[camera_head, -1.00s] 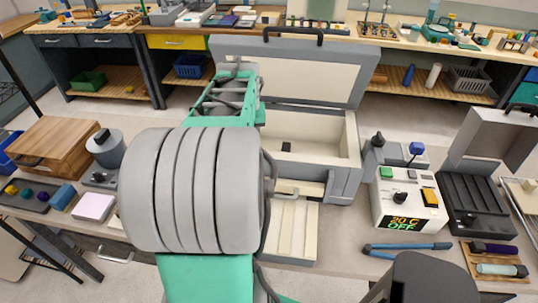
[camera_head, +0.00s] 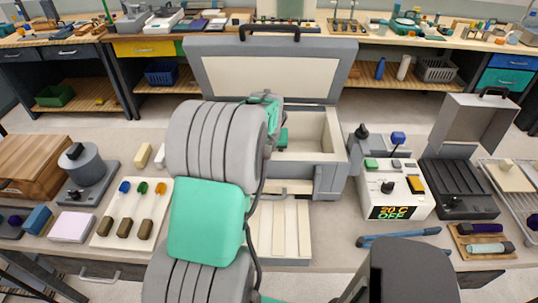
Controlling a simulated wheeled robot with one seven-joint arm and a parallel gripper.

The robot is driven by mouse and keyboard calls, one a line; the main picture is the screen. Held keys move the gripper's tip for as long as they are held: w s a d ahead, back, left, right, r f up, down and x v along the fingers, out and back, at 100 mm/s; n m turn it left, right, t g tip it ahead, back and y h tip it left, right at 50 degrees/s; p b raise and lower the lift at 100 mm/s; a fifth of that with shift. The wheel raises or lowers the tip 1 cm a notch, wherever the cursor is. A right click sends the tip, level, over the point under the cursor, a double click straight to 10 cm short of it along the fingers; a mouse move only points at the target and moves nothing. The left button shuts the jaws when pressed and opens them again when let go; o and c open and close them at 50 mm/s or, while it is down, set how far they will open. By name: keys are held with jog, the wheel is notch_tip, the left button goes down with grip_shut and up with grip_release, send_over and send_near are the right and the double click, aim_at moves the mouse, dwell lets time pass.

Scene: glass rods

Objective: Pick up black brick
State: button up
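In the head view, the open grey box (camera_head: 322,172) with a cream inside stands at the middle of the bench, its lid (camera_head: 270,75) raised at the back. The small black brick seen inside it earlier does not show now; my arm covers the left part of the box. My arm reaches over the box, and its green and grey end part shows at the box's left side. My gripper's fingers are hidden behind my arm, so I cannot see whether they hold anything.
Left of my arm are a board (camera_head: 105,232) with coloured knobs, a grey cylinder device (camera_head: 88,170) and a wooden box (camera_head: 35,165). Right are a control box (camera_head: 395,190) reading 20 C OFF, an open black case (camera_head: 462,190) and blue pliers (camera_head: 398,238).

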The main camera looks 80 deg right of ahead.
jog(key=shift+f, duration=0.15)
grip_shut()
dwell(0.5)
